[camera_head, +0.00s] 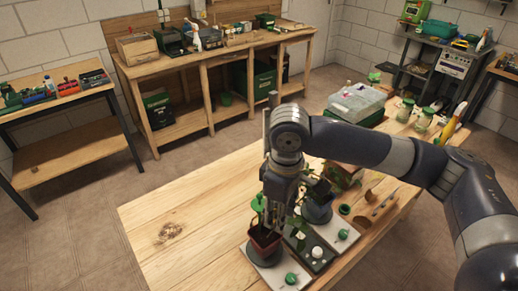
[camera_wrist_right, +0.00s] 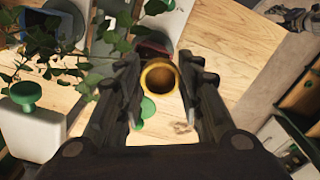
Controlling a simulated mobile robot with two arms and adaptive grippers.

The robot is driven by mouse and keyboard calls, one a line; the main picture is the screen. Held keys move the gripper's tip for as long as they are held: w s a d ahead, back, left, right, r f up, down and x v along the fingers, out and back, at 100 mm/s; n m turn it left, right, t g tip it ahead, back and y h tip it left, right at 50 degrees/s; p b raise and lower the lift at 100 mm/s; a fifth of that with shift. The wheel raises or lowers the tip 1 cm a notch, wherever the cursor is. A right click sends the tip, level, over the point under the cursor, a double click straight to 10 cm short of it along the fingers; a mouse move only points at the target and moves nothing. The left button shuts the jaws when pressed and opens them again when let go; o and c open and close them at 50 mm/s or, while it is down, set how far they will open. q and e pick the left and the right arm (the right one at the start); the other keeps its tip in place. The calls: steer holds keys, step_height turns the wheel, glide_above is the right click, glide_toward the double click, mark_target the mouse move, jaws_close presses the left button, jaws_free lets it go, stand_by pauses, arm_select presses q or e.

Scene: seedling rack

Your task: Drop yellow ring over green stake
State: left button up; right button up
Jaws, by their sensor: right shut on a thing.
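My right gripper (camera_head: 277,216) points down over the front of the work table, close above a red-brown pot (camera_head: 264,240) with a green plant. In the right wrist view, the right gripper (camera_wrist_right: 160,88) is shut on a yellow ring (camera_wrist_right: 160,75), which sits between its fingertips with its opening facing the camera. Part of the dark red pot (camera_wrist_right: 152,48) shows just beyond the ring. I cannot clearly make out the green stake; a flat green shape (camera_wrist_right: 148,107) shows below the ring and may be a leaf. The ring is hidden in the head view. My left gripper is out of view.
White and dark bases with green and white knobs (camera_head: 291,278) stand beside the pot. A dark pot with leafy stems (camera_head: 318,211) is close to the gripper's right. A clear box and jars (camera_head: 404,110) stand farther back.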

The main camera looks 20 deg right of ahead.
steer(key=shift+w+a+r+n+p, duration=0.3)
steer(key=shift+w+r+n+p, duration=0.95)
steer(key=shift+n, duration=0.95)
steer(key=shift+w+a+r+n+p, duration=0.3)
steer(key=shift+w+r+n+p, duration=0.5)
steer(key=shift+w+n+p, duration=0.9)
steer(key=shift+w+a+r+n+p, duration=0.3)
steer(key=shift+w+r+n+p, duration=0.7)
steer(key=shift+n+p, duration=1.3)
steer(key=shift+s+f+n+b, duration=0.1)
steer(key=shift+f+n+b, duration=0.3)
steer(key=shift+f+b, duration=1.35)
steer(key=shift+f, duration=1.7)
steer(key=o, duration=0.7)
steer(key=shift+o, duration=0.2)
